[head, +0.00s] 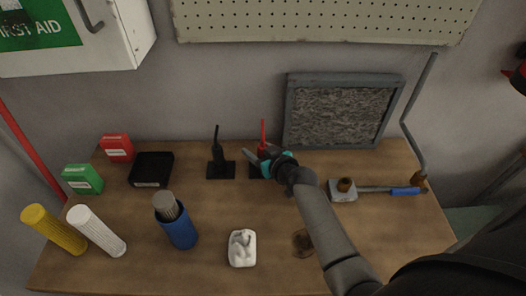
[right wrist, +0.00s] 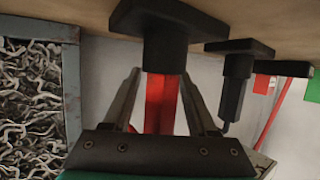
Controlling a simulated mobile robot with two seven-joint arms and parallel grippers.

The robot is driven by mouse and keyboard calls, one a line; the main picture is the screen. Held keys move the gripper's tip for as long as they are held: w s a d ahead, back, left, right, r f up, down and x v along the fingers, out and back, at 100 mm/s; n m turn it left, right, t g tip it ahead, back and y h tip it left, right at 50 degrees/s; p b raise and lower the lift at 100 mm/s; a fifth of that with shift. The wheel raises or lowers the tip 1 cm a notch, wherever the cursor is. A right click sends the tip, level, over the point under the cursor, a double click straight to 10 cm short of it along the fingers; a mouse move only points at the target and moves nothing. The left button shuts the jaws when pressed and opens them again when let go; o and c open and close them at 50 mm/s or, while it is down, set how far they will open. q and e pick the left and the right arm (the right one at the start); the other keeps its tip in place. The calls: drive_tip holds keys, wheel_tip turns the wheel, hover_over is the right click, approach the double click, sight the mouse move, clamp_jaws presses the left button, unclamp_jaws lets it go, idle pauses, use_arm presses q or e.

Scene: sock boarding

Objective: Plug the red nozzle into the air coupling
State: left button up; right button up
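The red nozzle (head: 263,129) stands upright in a black holder at the back middle of the bench. In the right wrist view the red nozzle (right wrist: 161,103) shows between my fingers, its end in the black holder (right wrist: 164,50). My right gripper (head: 256,156) is at the nozzle, one finger on each side. In the right wrist view my right gripper (right wrist: 160,75) looks open, with a thin gap beside the nozzle. A grey block with a brass fitting (head: 345,185), possibly the air coupling, lies to the right, joined to a rod with a blue sleeve (head: 404,191). My left gripper is out of view.
A black nozzle (head: 217,151) stands in its holder just left. A framed panel (head: 341,110) leans on the wall behind. A blue canister (head: 178,230), a white object (head: 242,248) and a brown round item (head: 302,241) stand in front. A grey pipe (head: 416,95) rises at right.

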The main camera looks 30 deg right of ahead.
clamp_jaws()
drive_tip(key=shift+r, duration=0.1)
idle(0.5)
